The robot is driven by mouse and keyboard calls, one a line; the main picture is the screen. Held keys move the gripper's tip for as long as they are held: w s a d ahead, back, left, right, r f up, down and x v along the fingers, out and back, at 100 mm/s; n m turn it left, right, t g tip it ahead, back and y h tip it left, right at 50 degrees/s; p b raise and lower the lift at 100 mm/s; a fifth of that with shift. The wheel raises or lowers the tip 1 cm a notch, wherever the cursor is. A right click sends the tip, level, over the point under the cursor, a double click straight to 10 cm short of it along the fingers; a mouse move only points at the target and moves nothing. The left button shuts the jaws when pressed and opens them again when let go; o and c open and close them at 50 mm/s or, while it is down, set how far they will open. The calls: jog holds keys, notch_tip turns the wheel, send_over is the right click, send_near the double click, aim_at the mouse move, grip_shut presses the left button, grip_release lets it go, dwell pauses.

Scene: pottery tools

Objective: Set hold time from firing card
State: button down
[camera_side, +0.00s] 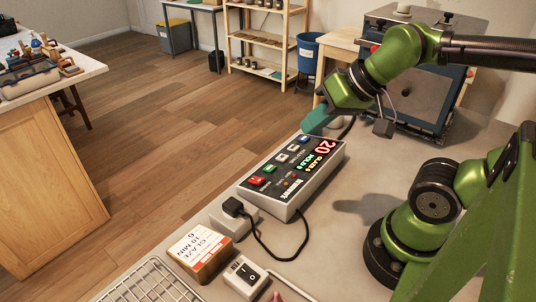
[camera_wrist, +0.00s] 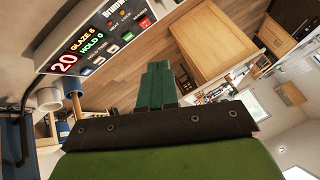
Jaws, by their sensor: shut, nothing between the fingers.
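The grey kiln controller (camera_side: 292,175) lies on the worktop in the middle of the side view. Its display shows a red 20, GLAZE 6 and HOLD 0, which also read clearly in the wrist view (camera_wrist: 85,42). Its face has a red button (camera_side: 256,181), a green button (camera_side: 269,169), white buttons and a blue button. The firing card (camera_side: 201,248) stands at the front left, printed with GLAZE, 6 and 10 MIN. My gripper (camera_side: 316,122) is above the controller's far end, apart from it. Its teal fingers (camera_wrist: 157,80) are shut and empty.
A socket with a black plug (camera_side: 233,207) and cable sits beside the controller. A white switch box (camera_side: 245,274) and a wire rack (camera_side: 150,284) are at the front. A kiln (camera_side: 418,90) stands behind. The worktop right of the controller is clear.

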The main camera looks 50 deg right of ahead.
jog(key=m+g, duration=0.2)
jog(key=m, duration=0.2)
send_over(283, 156)
jog(key=a, duration=0.2)
notch_tip(283, 156, down, 10)
jog(key=shift+w+d+r+t+h, duration=0.15)
jog(key=shift+w+d+t+h, duration=0.15)
jog(key=shift+w+d, duration=0.25)
jog(key=shift+w+d+r+t+h, duration=0.15)
jog(key=shift+w+d+t+h, duration=0.15)
jog(key=shift+w+d, duration=0.25)
jog(key=shift+w+a, duration=0.1)
jog(key=shift+s+f, duration=0.35)
jog(key=shift+f, duration=1.1)
jog(key=shift+s+f, duration=0.4)
jog(key=shift+f, duration=1)
jog(key=shift+s+f, duration=0.35)
jog(key=shift+f, duration=1.1)
jog(key=shift+f, duration=0.1)
jog(key=shift+s+f, duration=0.1)
jog(key=shift+f, duration=0.2)
